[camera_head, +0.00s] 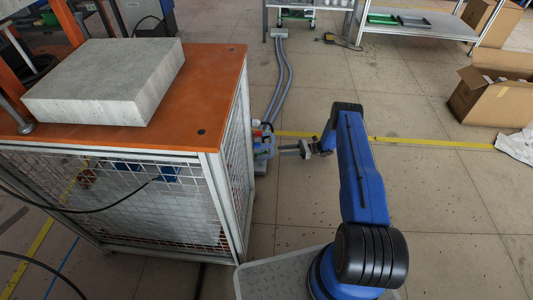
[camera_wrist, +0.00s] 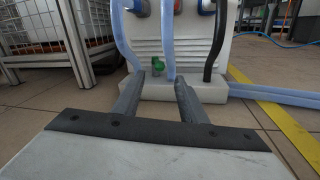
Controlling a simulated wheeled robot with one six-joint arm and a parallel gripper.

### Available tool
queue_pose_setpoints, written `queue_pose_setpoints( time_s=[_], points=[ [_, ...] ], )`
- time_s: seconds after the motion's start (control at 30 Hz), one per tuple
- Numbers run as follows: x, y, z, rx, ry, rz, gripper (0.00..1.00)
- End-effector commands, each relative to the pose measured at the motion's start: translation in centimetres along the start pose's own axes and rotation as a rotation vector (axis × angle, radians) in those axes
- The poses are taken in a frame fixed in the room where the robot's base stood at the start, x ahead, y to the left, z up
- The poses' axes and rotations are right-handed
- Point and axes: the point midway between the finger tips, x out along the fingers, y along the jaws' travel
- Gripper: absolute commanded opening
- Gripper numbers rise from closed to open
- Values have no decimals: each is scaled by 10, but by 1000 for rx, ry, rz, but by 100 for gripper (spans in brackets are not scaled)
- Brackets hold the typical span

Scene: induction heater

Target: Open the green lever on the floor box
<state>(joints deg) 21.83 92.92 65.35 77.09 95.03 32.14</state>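The green lever (camera_wrist: 157,66) is small and sits low on the front of the white floor box (camera_wrist: 200,48) in the wrist view. In the head view my gripper (camera_head: 286,151) points left at the floor box (camera_head: 262,151) beside the cage table. The lever is too small to make out there.
Blue-grey hoses (camera_wrist: 202,45) and a black hose (camera_wrist: 215,45) run down the box front near the lever. The mesh-sided table (camera_head: 226,144) stands close on the left, bearing a grey slab (camera_head: 105,82). Floor to the right is clear up to the cardboard box (camera_head: 490,95).

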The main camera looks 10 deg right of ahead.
Motion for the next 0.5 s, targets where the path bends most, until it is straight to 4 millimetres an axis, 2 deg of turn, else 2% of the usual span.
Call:
queue_pose_setpoints(
  time_s=[0.2, 0.5],
  points=[
    [41, 1, 0, 1, 0, 3, 38],
    [87, 1, 0, 1, -1, 2, 38]
  ],
)
